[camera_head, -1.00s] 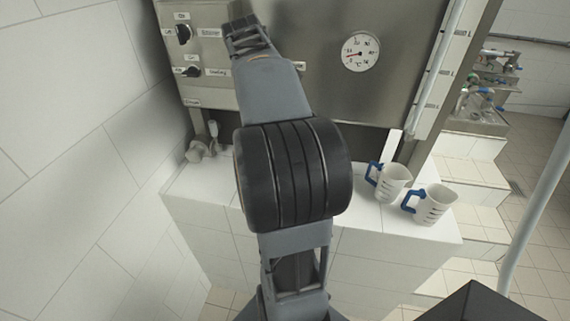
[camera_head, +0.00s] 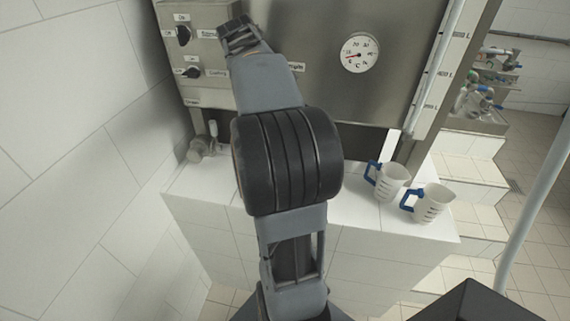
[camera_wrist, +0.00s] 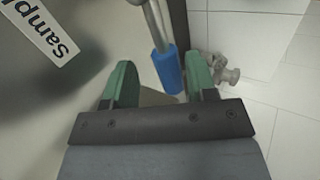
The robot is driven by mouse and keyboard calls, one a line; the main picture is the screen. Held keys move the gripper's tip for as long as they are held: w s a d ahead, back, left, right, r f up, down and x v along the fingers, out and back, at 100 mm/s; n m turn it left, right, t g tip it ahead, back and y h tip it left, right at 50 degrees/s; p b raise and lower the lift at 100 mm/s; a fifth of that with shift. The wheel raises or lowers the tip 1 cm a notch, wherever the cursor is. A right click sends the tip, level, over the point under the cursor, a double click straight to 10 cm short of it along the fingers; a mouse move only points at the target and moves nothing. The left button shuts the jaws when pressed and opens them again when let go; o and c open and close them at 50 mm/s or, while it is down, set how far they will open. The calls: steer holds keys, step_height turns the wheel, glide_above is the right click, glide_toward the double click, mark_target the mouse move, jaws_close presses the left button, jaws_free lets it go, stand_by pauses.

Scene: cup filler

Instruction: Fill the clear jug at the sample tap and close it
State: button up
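My gripper (camera_wrist: 160,76) is open, with its two green fingers apart in the wrist view. A blue sleeve (camera_wrist: 167,72) on a metal rod shows between the fingers, closer to the right one. I cannot tell whether that finger touches it. A label reading "Sampl" (camera_wrist: 42,30) is on the panel to the left. In the head view, two pale jugs with blue handles stand on the white tiled ledge: one jug (camera_head: 392,181) and another jug (camera_head: 432,205) to its right. I cannot tell which is the clear one. My arm hides the sample tap there.
A steel panel (camera_head: 315,95) with a round gauge (camera_head: 360,53) and knobs (camera_head: 183,35) stands behind the ledge (camera_head: 352,212). A pipe fitting (camera_head: 203,147) sits at the ledge's left end; it shows in the wrist view (camera_wrist: 224,70). A tiled wall (camera_head: 70,150) bounds the left.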

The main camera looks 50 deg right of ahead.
steer(key=shift+o, duration=0.4)
steer(key=shift+a, duration=0.2)
steer(key=v, duration=1.3)
steer(key=shift+r, duration=0.35)
steer(key=shift+a, duration=0.1)
